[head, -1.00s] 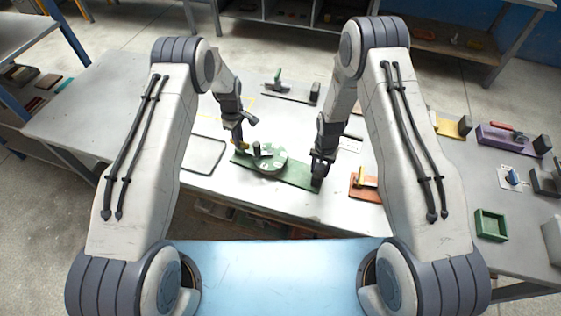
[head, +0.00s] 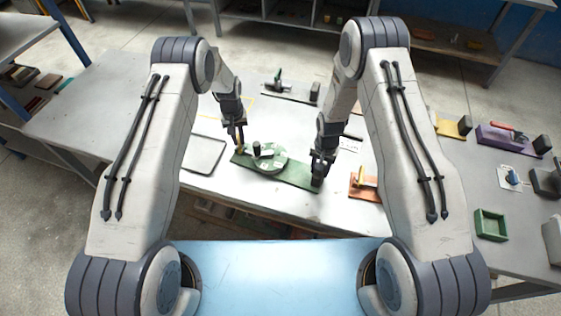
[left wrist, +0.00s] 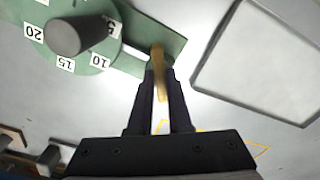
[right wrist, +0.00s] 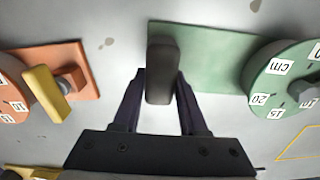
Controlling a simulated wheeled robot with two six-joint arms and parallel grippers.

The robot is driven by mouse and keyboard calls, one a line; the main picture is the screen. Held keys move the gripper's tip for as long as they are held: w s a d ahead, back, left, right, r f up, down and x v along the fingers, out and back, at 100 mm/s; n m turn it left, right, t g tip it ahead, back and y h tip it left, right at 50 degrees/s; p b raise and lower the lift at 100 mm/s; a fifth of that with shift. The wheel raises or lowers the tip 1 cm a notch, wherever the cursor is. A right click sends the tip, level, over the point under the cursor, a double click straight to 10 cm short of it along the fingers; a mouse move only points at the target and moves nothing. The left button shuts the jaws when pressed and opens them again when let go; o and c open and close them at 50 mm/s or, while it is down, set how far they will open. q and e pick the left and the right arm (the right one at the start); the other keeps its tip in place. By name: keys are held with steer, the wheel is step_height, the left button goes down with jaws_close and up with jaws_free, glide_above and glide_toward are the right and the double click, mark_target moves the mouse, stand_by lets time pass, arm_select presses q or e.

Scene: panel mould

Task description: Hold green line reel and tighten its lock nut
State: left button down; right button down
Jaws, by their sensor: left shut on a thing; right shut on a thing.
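The green line reel (head: 272,164) is a round dial with numbered white labels and a dark knob (left wrist: 76,36), mounted on a long green base plate (head: 298,178). My left gripper (head: 241,149) is at the plate's left end, beside the dial. In the left wrist view its fingers (left wrist: 158,72) are shut on a narrow yellow-brass piece (left wrist: 158,56) at the plate's end, perhaps the lock nut's lever. My right gripper (head: 319,176) is at the plate's right end. In the right wrist view it is shut on an upright dark grey block (right wrist: 161,72) on the plate.
A similar orange reel (head: 363,188) lies right of the green plate; yellow (head: 452,127) and purple (head: 508,138) ones stand farther right. A grey flat tray (head: 203,154) lies at left. A green open box (head: 491,224) is at right. Another reel (head: 290,88) lies behind.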

arm_select(q)
steer(key=m, duration=0.4)
steer(key=shift+m, duration=0.4)
stand_by(0.4)
steer(key=c, duration=0.8)
jaws_free()
steer(key=shift+c, duration=0.2)
steer(key=shift+r, duration=0.15)
step_height(320, 180, up, 12)
arm_select(e)
steer(key=shift+c, duration=1.8)
jaws_free()
